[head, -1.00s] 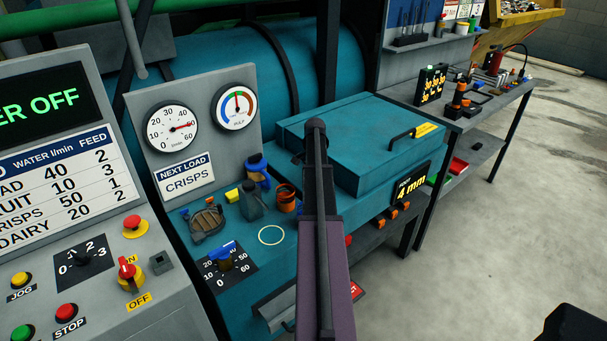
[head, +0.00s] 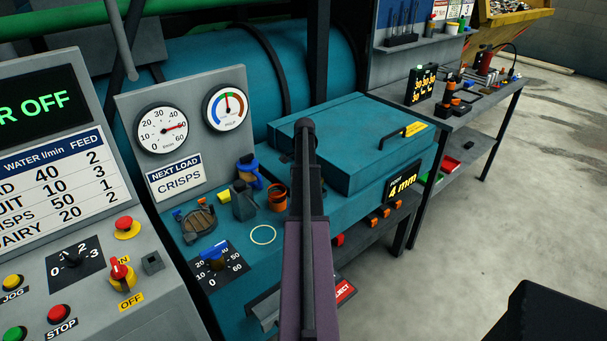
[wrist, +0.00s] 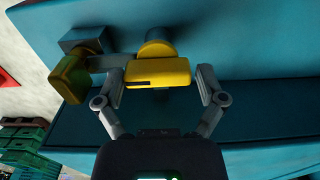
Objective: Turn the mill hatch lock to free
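In the wrist view a yellow lock handle (wrist: 157,73) with a dark slot stands out from a teal wall, on a round yellow boss. My gripper (wrist: 161,88) is open, with one finger on each side of the handle and a narrow gap appearing on both sides. To its left, a grey bar leads to a yellow-green block (wrist: 70,79) by a blue-grey bracket (wrist: 84,40). In the head view the teal hatch box (head: 340,135) has a black handle and a yellow label. My arm crosses in front of it, and my gripper and the lock are hidden there.
The grey control panel (head: 95,230) with knobs and buttons is at left. A workbench (head: 475,115) stands at back right.

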